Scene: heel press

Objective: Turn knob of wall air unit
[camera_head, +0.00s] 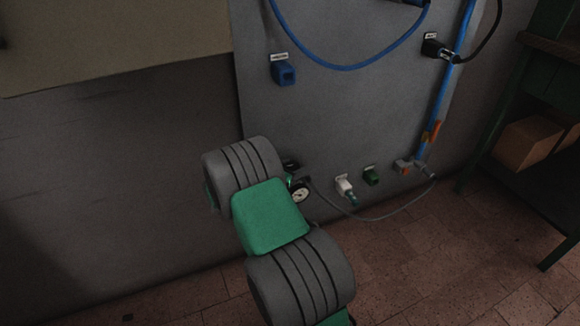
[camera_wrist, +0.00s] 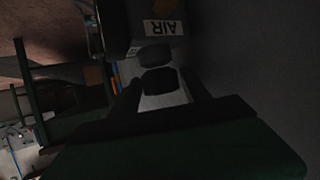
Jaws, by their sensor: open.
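The wall air unit shows in the head view as a round pressure gauge (camera_head: 299,195) with dark fittings, low on the grey panel and partly hidden behind my arm. In the wrist view a dark body with an upside-down white AIR label (camera_wrist: 163,28) is close ahead. Below the label are two dark rounded parts; the nearer one looks like the knob (camera_wrist: 160,81), though it is too dark to be sure. My gripper (camera_wrist: 160,88) is open, its dark fingers on either side of that part. Contact cannot be told. The head view hides my gripper behind my arm.
A grey hose runs right from the unit along the wall. Small white (camera_head: 344,186) and green (camera_head: 371,175) fittings sit right of the gauge. A blue pipe (camera_head: 441,105) runs down the panel. A green shelf with a cardboard box (camera_head: 526,144) stands at right. Tiled floor is clear at lower right.

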